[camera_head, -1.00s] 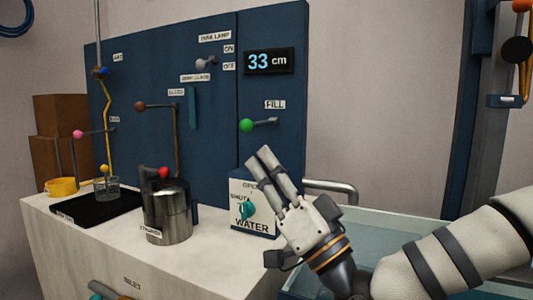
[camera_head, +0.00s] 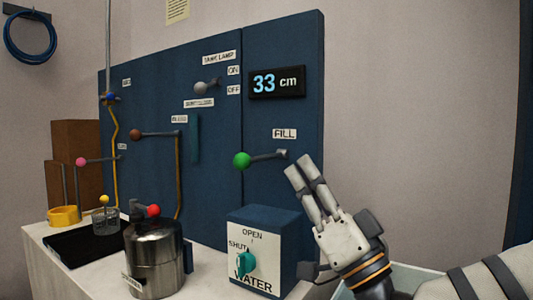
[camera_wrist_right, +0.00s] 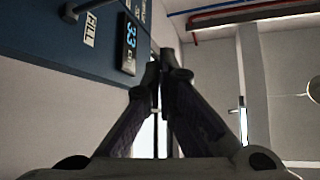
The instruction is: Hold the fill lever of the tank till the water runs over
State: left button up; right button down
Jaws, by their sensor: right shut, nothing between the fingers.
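The fill lever (camera_head: 265,157) is a grey rod with a green ball at its left end. It sticks out from the blue panel under the FILL label (camera_head: 285,133). A display (camera_head: 276,82) above it reads 33 cm. My right gripper (camera_head: 302,165) is shut and empty. Its fingertips show just right of and slightly below the lever's right end; I cannot tell whether they touch. In the right wrist view the shut fingers (camera_wrist_right: 158,65) point past the panel's edge, with the FILL label and display to their left. No tank or running water is clearly in view. My left gripper is not in view.
A white and blue water box (camera_head: 262,250) with a teal knob stands below the lever. A steel pot (camera_head: 155,262) with a red knob stands to its left. Other levers (camera_head: 155,134) stick out from the panel. The wall side at the right is open.

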aim_at(264, 157)
jog(key=p+x, duration=0.1)
jog(key=x, duration=0.8)
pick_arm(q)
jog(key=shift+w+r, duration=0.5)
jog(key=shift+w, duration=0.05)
pick_arm(e)
jog(key=a+f, duration=0.2)
jog(key=f, duration=0.1)
jog(key=shift+a+f, duration=0.15)
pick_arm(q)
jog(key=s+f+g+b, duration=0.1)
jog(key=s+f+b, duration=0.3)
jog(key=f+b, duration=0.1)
pick_arm(e)
notch_tip(264, 157, down, 7)
jog(key=n+g+y, duration=0.6)
jog(key=n+y, duration=0.1)
jog(key=n, duration=0.2)
jog(key=shift+w+d+r+n+y, duration=0.2)
jog(key=shift+w+d+n+y, duration=0.05)
jog(key=shift+w+n+y, duration=0.15)
jog(key=shift+s+r, duration=0.1)
dwell(0.8)
